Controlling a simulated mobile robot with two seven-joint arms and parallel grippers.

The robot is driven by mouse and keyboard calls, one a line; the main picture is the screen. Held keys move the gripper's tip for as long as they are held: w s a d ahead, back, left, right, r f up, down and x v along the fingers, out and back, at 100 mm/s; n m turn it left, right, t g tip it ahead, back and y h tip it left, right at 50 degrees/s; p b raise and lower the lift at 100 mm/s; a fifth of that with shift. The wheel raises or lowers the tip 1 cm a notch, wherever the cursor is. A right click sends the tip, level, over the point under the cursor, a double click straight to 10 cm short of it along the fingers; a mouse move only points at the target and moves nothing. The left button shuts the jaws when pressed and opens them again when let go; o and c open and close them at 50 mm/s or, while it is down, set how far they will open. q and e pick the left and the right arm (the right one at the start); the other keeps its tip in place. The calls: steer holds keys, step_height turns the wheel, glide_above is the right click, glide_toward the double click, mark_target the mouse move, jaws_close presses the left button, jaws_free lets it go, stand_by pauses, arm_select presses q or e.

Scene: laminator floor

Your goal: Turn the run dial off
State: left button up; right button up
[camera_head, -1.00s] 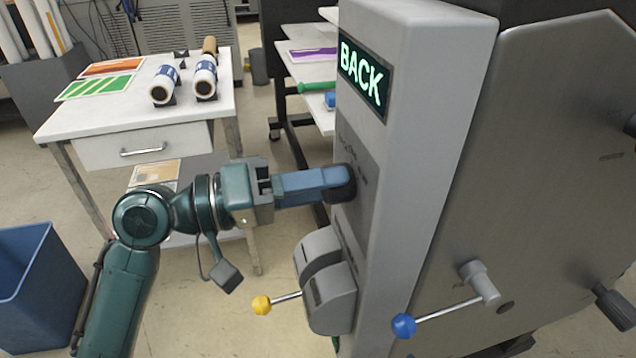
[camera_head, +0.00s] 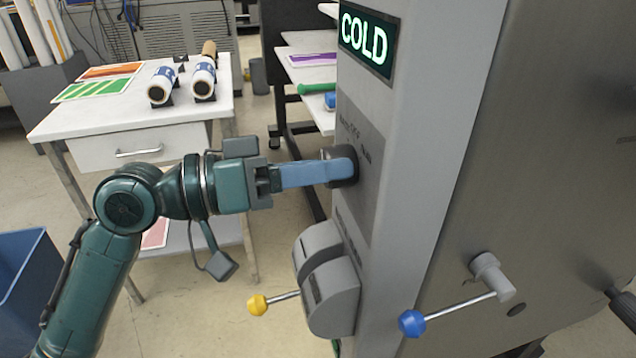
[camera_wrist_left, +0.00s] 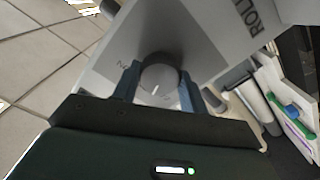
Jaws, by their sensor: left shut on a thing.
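The run dial (camera_head: 343,157) is a dark round knob on the grey control panel of the laminator (camera_head: 420,120). My left gripper (camera_head: 340,171) is shut on the dial, its blue fingers reaching it from the left. In the left wrist view the dial (camera_wrist_left: 160,76) sits between the two fingers, with a white pointer line on its face. The lettering around it is too small to read surely. The lit display (camera_head: 365,40) above reads COLD. My right gripper is not in view.
Below the dial are a grey lever housing (camera_head: 328,280) with a yellow-knobbed lever (camera_head: 258,305) and a blue-knobbed crank (camera_head: 412,322). A white table (camera_head: 130,110) with two rolls stands behind my left arm. A blue bin (camera_head: 28,290) is at lower left.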

arm_select(q)
steer(key=m+b, duration=0.2)
steer(key=m, duration=0.1)
steer(key=shift+f+m+b, duration=0.1)
steer(key=shift+m+b, duration=0.2)
steer(key=shift+m, duration=0.1)
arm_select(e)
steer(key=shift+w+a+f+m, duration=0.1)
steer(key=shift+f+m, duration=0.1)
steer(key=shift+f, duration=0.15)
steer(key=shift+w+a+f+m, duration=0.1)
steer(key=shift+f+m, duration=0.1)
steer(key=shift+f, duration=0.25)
arm_select(q)
steer(key=o, duration=1)
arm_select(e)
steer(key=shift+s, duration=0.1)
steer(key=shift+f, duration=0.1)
